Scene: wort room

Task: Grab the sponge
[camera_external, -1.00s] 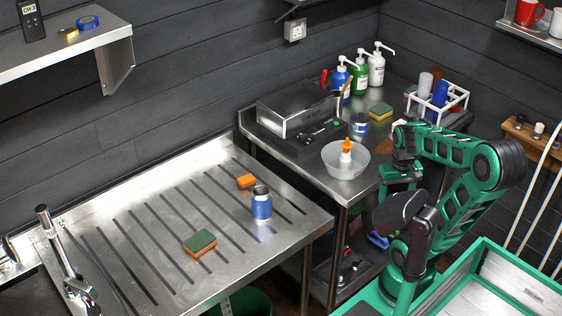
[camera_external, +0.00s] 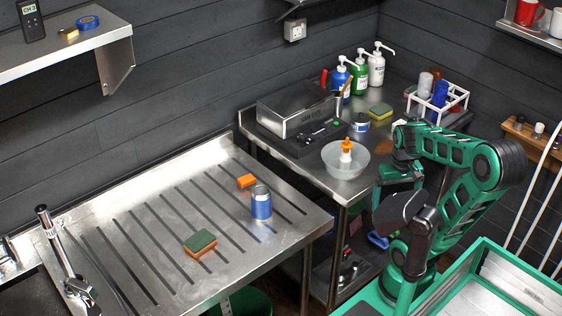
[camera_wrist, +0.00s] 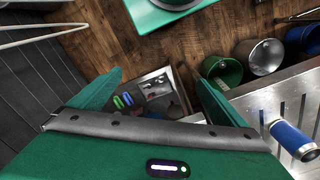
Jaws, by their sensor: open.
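A sponge with a green top and orange underside (camera_external: 200,243) lies on the ribbed metal draining board at the left. A second green-topped, yellowish sponge (camera_external: 380,111) lies on the back counter near the pump bottles. My gripper (camera_external: 398,188) is at the right, by the back counter's front edge, well apart from both sponges. In the wrist view my gripper (camera_wrist: 158,88) is open, with nothing between its green fingers, and points down towards the floor and a lower shelf. No sponge shows in the wrist view.
A bowl with an orange-capped bottle (camera_external: 345,160) and a white rack (camera_external: 437,101) stand on the back counter.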

